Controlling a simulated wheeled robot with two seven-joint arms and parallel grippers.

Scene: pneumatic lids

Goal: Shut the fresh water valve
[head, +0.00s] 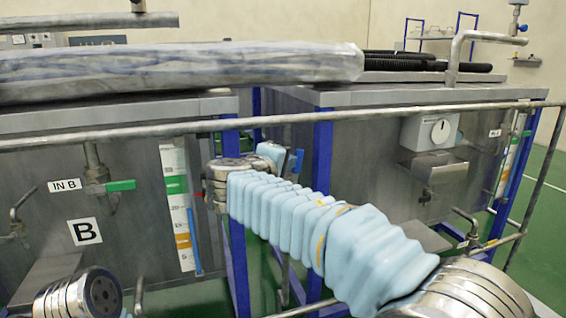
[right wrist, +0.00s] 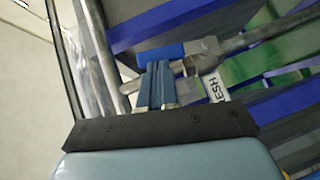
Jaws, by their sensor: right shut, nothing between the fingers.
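The fresh water valve (right wrist: 205,48) shows in the right wrist view as a metal body on a grey pipe. A white label (right wrist: 216,87) reading "ESH" hangs below it. Its blue lever (right wrist: 160,54) extends left from the body, roughly along the pipe in the picture. My right gripper (right wrist: 158,68) is shut and empty, its blue fingertips just below the lever; I cannot tell whether they touch. My left gripper is out of view.
A metal rail (head: 200,132) crosses in front of both tanks. The left tank, marked B (head: 86,231), has a green-handled valve (head: 121,185). A plastic-wrapped bundle (head: 190,68) lies on top. The right tank carries a dial box (head: 430,132). Blue frame posts stand close to the gripper.

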